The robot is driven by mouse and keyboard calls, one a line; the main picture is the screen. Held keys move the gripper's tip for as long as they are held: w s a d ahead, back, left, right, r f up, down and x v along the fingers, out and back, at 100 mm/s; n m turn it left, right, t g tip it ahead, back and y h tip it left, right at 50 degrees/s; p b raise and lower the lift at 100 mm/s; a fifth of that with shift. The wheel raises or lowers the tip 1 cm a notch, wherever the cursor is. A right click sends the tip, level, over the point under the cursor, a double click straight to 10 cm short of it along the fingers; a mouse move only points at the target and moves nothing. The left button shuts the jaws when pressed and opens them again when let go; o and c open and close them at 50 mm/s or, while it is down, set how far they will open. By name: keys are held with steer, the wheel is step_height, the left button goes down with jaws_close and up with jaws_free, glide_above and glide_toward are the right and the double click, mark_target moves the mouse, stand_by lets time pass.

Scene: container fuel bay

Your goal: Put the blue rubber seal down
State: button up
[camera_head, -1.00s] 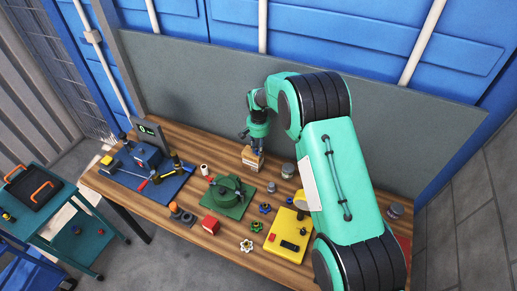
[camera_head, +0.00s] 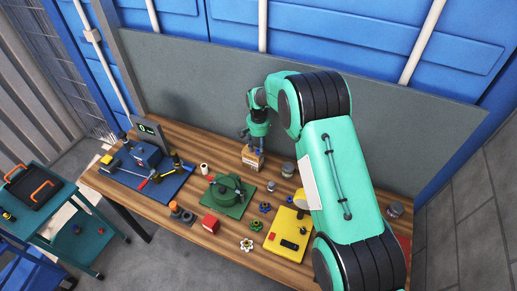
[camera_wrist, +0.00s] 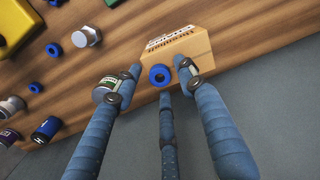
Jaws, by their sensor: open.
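The blue rubber seal (camera_wrist: 167,76) is a small ring with a dark centre. In the wrist view it sits at the near side of a cardboard box (camera_wrist: 185,48), between my fingertips. I cannot tell whether it rests on the box's top. My gripper (camera_wrist: 160,72) has three blue-grey fingers; they are spread around the seal with visible gaps on both sides. In the head view my gripper (camera_head: 254,147) is low over the box (camera_head: 251,160) at the back of the bench, and a blue spot there is partly hidden by the fingers.
A metal can (camera_wrist: 106,92) stands beside the left finger. A green fixture (camera_head: 229,194) and a yellow block (camera_head: 288,236) stand nearer the bench front. A grey panel rises behind.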

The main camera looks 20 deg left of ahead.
mark_target(258, 150)
step_height(258, 150, up, 12)
steer(key=b, duration=0.1)
steer(key=shift+b, duration=0.4)
stand_by(0.6)
steer(key=shift+r, duration=0.1)
